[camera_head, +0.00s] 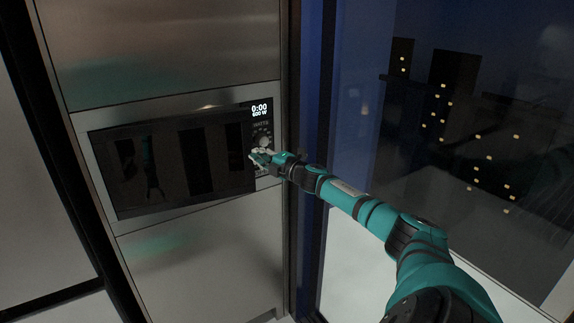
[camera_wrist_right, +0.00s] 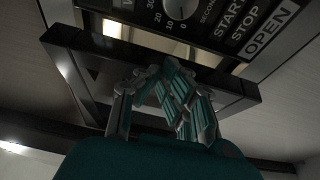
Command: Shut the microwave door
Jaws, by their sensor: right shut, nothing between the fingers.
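The microwave (camera_head: 100,205) is built into a steel cabinet front, with its dark glass door (camera_head: 215,160) on the left and a control panel (camera_head: 262,112) on the right. The door lies nearly flat against the front; I cannot tell whether it is fully flush. My right gripper (camera_head: 258,158) is shut and empty at the lower part of the panel, beside the door's right edge. In the right wrist view, its fingers (camera_wrist_right: 160,78) are together below the panel's knob (camera_wrist_right: 181,8) and OPEN button (camera_wrist_right: 272,28). I cannot tell if they touch. My left gripper is not in view.
Plain steel panels lie above (camera_head: 170,45) and below (camera_head: 205,260) the microwave. A dark window (camera_head: 450,120) with lit buildings outside fills the right side, behind my right arm. The door glass shows dark reflections.

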